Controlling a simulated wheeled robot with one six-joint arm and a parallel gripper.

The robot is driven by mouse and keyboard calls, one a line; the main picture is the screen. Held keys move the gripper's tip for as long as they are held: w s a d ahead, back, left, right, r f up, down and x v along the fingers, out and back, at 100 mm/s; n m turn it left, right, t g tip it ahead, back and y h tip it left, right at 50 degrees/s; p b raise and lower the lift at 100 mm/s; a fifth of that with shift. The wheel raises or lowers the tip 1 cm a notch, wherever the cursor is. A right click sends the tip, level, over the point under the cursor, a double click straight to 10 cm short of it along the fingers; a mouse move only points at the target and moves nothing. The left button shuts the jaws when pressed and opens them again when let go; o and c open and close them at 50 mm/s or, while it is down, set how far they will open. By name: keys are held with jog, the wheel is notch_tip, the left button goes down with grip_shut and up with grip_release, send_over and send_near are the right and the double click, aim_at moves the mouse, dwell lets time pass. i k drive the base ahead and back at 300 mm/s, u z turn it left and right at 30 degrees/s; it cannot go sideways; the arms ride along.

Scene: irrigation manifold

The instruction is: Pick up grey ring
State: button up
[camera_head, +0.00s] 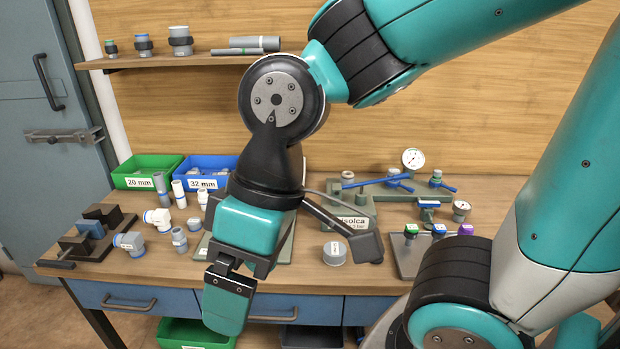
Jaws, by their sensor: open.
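A short grey ring-like piece (335,253) sits on the bench top near its front edge, right of my gripper. It looks like the grey ring, but its top is too small to read clearly. My gripper (228,308) hangs down in front of the bench's front edge, left of this piece and apart from it. It is open, and I see nothing held in it. One teal finger shows clearly; the other is mostly hidden. My wrist hides part of the bench behind it.
Green (146,173) and blue (205,165) bins stand at the back left. Several grey and white fittings and a clamp block (92,232) are at left. A manifold with a gauge (413,160) and a valve plate (408,256) are at right. Blue drawers (135,300) are below.

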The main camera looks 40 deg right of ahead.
aim_at(351, 176)
jog(key=z, duration=1.25)
jog(key=k, duration=0.6)
jog(key=u, duration=0.65)
jog(key=i, duration=1.25)
jog(key=z, duration=0.4)
